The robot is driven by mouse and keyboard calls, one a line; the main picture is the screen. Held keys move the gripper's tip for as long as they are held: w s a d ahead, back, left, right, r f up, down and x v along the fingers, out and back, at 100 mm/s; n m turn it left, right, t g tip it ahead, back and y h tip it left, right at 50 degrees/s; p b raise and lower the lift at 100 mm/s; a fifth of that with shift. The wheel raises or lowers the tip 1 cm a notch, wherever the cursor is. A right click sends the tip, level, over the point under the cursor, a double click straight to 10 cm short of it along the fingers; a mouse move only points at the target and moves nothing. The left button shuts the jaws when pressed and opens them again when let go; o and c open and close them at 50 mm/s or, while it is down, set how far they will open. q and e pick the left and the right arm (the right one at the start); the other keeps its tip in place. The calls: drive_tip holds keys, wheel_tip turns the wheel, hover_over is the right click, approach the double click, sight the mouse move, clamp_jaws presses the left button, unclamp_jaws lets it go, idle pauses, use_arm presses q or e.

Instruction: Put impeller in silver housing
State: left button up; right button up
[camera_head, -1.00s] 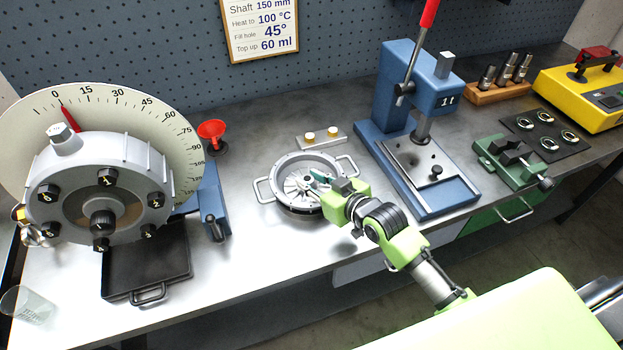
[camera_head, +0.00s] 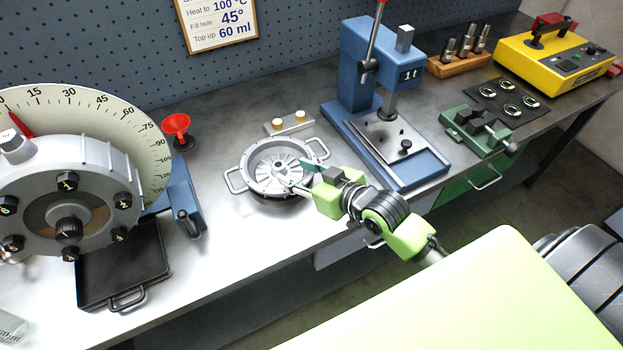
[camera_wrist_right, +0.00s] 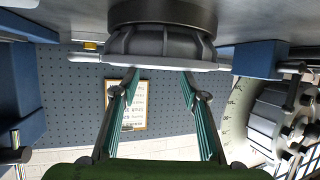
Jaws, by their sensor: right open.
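The silver housing (camera_head: 250,183) is a round open pan with a loop handle on each side, standing on the bench. The impeller (camera_head: 273,170), a pale finned wheel with a central hub, lies inside its ring and looks level. My right gripper (camera_head: 299,176) is at the housing's front right edge, its teal fingers apart. In the right wrist view the open fingers (camera_wrist_right: 160,85) have nothing between them, and the housing's outer side (camera_wrist_right: 162,46) is just ahead of them. My left gripper is not in view.
A blue press (camera_head: 362,85) stands right of the housing. A small block with two brass knobs (camera_head: 290,123) is behind it. A red funnel (camera_head: 177,126), a large dial (camera_head: 135,105) and a black tray (camera_head: 120,270) are at left. The bench in front of the housing is clear.

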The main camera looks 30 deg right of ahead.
drive_tip(key=v, duration=0.5)
drive_tip(key=shift+s+d+r+b, duration=0.1)
drive_tip(key=shift+s+r+b, duration=0.05)
drive_tip(key=shift+s+b, duration=0.2)
